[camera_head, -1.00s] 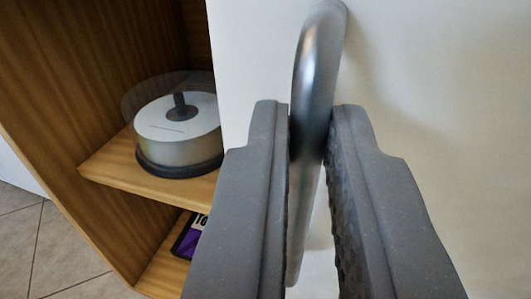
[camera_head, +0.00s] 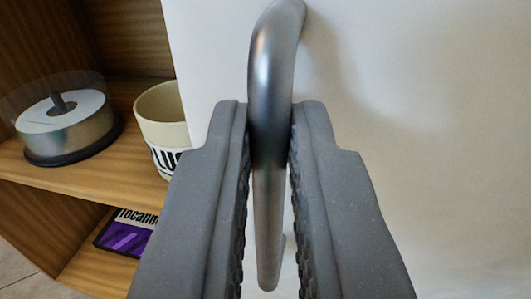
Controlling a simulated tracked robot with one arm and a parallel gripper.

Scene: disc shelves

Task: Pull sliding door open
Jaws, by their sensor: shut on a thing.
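The white sliding door (camera_head: 410,90) fills the right side of the view. Its upright grey metal bar handle (camera_head: 273,65) stands out from the door face. My gripper (camera_head: 270,125) is shut on the handle, with one finger on each side of the bar. The door's left edge stands to the left of the handle, and an open part of the wooden shelf shows beyond it. The handle's lower end shows between the fingers. The far edge of the door is out of view.
On the upper wooden shelf (camera_head: 45,178) stand a disc spindle with a clear cover (camera_head: 65,125) and a cream mug (camera_head: 163,115), partly hidden by the door and my gripper. A purple case (camera_head: 125,236) lies on the lower shelf. Tiled floor shows at bottom left.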

